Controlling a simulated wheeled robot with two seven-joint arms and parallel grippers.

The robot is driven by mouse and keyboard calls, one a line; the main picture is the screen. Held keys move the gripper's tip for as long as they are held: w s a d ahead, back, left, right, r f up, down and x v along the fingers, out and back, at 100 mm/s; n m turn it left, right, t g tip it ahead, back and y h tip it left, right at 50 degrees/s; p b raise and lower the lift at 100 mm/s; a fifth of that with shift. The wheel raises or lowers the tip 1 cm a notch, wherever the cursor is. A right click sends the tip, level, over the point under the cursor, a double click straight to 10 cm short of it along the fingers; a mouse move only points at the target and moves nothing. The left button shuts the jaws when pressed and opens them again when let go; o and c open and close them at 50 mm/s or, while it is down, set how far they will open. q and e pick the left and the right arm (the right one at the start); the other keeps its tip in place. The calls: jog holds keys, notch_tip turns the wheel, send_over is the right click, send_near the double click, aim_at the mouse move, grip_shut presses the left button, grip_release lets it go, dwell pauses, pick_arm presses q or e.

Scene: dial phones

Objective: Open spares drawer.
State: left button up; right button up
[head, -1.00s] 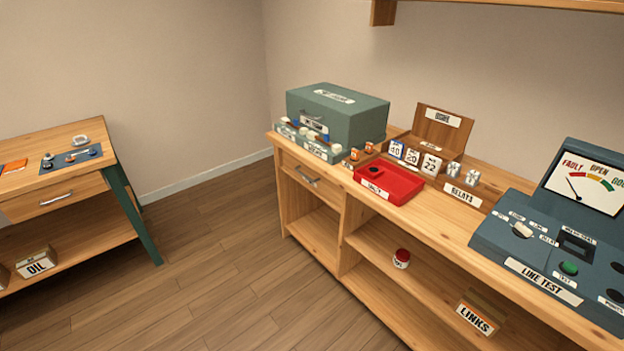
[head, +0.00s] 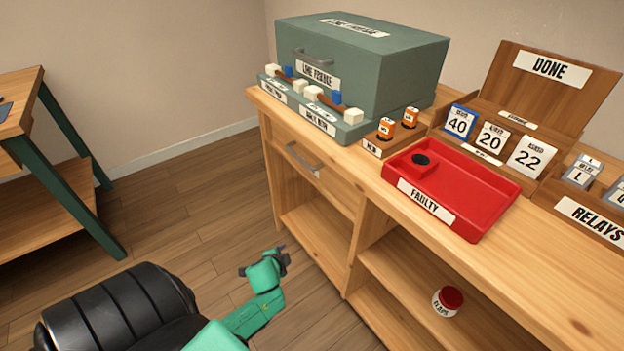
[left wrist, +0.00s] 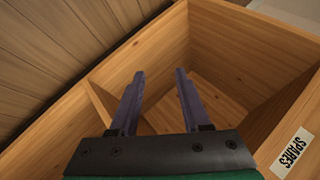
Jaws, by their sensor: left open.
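In the head view, a wooden drawer (head: 308,178) with a grey bar handle (head: 302,159) is at the left end of the workbench, under the green box. Its front looks flush with the bench. My left gripper (head: 276,256) is low in front of the bench, below the drawer and apart from the handle. In the left wrist view, my left gripper (left wrist: 158,75) is open and empty, with bare wooden compartment walls beyond it. A SPARES label (left wrist: 294,152) shows on a wooden front at lower right. The handle is not visible there. My right gripper is not in view.
On the bench top (head: 560,290) are a green box (head: 390,90), a red FAULTY tray (head: 470,190), a DONE rack (head: 548,95) and RELAYS holder (head: 590,222). A red-lidded jar (head: 447,302) sits on the lower shelf. Another table (head: 45,185) stands left, with open floor between.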

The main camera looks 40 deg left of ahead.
pick_arm(q)
jog(key=w+a+r+m+t+y+b, duration=0.1)
jog(key=w+a+r+t+b, duration=0.15)
jog(key=w+b, duration=0.25)
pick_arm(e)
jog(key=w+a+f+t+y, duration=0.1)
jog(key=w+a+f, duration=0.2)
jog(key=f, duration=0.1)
pick_arm(q)
jog(key=m+t+y+b, duration=0.2)
jog(key=t+y+b, duration=0.4)
jog(key=b, duration=0.6)
send_near(299, 156)
jog(key=shift+t+h, duration=0.45)
jog(key=shift+h, duration=0.15)
jog(key=x, duration=0.6)
jog(key=a+b+x, duration=0.1)
jog(key=x, duration=0.3)
jog(key=shift+s+f, duration=0.15)
jog(key=shift+f, duration=0.25)
grip_shut()
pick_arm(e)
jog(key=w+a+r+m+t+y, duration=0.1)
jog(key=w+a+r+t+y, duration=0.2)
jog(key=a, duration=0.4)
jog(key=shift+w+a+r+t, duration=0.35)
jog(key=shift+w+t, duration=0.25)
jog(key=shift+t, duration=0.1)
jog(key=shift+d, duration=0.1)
